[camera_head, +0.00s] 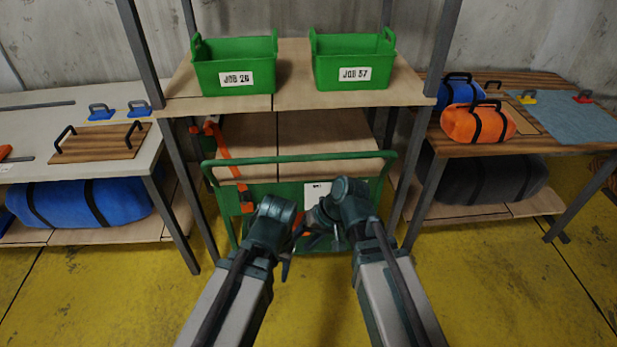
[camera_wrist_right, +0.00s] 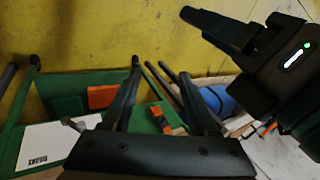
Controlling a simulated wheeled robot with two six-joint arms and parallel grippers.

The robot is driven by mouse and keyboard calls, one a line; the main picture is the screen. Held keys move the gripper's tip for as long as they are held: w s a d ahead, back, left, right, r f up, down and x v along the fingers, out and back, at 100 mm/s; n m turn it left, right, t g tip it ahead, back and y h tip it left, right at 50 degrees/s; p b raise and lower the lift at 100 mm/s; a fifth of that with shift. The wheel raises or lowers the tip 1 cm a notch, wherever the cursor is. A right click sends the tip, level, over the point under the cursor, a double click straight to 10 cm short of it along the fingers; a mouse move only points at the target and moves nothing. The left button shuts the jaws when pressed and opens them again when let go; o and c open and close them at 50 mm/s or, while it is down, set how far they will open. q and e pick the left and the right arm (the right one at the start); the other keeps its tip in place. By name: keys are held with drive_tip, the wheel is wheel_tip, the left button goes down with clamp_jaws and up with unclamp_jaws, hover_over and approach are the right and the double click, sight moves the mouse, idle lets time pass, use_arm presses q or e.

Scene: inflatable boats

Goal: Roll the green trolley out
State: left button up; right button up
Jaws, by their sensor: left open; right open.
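The green trolley (camera_head: 260,157) stands under the middle rack, its tubular handle facing me. It carries a white label (camera_head: 316,192) and also shows at the left of the right wrist view (camera_wrist_right: 65,82). An orange strap (camera_head: 226,152) slants down from the rack's left post to the trolley's front. My left gripper (camera_head: 285,268) is open in front of the trolley, below the handle. My right gripper (camera_head: 320,238) is open and empty, slightly higher and to the right; its spread fingers show in the wrist view (camera_wrist_right: 160,95). Part of the trolley front is hidden behind both wrists.
Rack posts (camera_head: 185,190) stand close on both sides of the trolley. Two green bins (camera_head: 235,70) (camera_head: 353,65) sit on the shelf above. The yellow floor (camera_head: 140,300) in front is clear.

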drive_tip(key=w+f+m+t+y+b, duration=0.2)
drive_tip(key=w+y+b, duration=0.2)
drive_tip(key=w+b, duration=0.15)
drive_tip(key=m+t+y+b, duration=0.5)
drive_tip(key=m+t+b, duration=0.2)
drive_tip(key=t+b, duration=0.4)
approach(312, 158)
use_arm(q)
wheel_tip(312, 158, down, 17)
drive_tip(key=p, duration=0.2)
use_arm(e)
drive_tip(key=x, duration=0.7)
drive_tip(key=f+x, duration=0.1)
drive_tip(key=x, duration=0.2)
drive_tip(key=shift+w+r, duration=0.1)
drive_tip(key=shift+w, duration=0.3)
use_arm(q)
drive_tip(key=shift+r, duration=0.1)
use_arm(e)
drive_tip(key=shift+c, duration=0.2)
clamp_jaws()
